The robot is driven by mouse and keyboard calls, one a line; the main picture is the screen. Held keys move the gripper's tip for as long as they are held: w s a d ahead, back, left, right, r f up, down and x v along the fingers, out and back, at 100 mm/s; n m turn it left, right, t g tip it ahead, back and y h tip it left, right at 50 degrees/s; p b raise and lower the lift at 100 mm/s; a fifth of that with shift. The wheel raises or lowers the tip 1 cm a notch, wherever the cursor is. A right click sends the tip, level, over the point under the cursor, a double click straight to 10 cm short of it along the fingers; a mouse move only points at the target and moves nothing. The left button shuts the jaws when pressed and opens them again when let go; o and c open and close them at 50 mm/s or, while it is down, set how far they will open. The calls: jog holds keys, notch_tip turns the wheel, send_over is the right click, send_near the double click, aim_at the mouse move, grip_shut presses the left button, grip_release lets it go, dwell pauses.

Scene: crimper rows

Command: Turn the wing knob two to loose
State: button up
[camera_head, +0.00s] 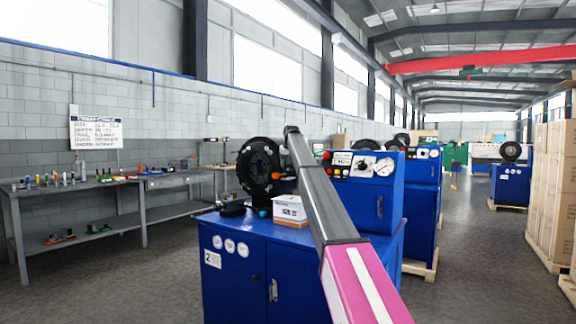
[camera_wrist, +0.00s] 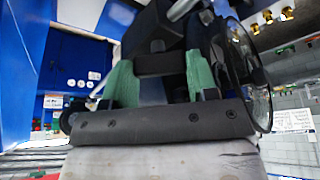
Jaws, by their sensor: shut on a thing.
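My gripper (camera_wrist: 160,82) shows in the wrist view with its two green fingers closed on a dark bar-like part (camera_wrist: 154,63). This part lies where the wing knob would be, but its wings and angle are hard to make out. A large black round crimper head (camera_wrist: 240,70) is just right of the fingers. In the head view the black crimper head (camera_head: 258,168) sits on a blue machine (camera_head: 262,272) labelled 2. My arm crosses in front of this machine and hides part of it; the fingers and knob cannot be made out there.
A control box (camera_head: 369,201) with a dial and buttons stands right of the crimper head. A white box (camera_head: 289,209) lies on the machine top. A workbench (camera_head: 100,184) with small tools runs along the left wall. Stacked cartons (camera_head: 549,195) stand at right. The floor between is clear.

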jog(key=n, duration=0.2)
jog(key=n+y, duration=0.1)
jog(key=n, duration=0.1)
jog(key=shift+w+d+g+y, duration=0.1)
jog(key=shift+g+y, duration=0.2)
jog(key=shift+g, duration=0.1)
jog(key=shift+n+g+y, duration=0.4)
jog(key=shift+n+y, duration=0.2)
jog(key=shift+n, duration=1.6)
jog(key=o, duration=0.9)
jog(key=shift+o, duration=0.2)
jog(key=shift+r, duration=0.1)
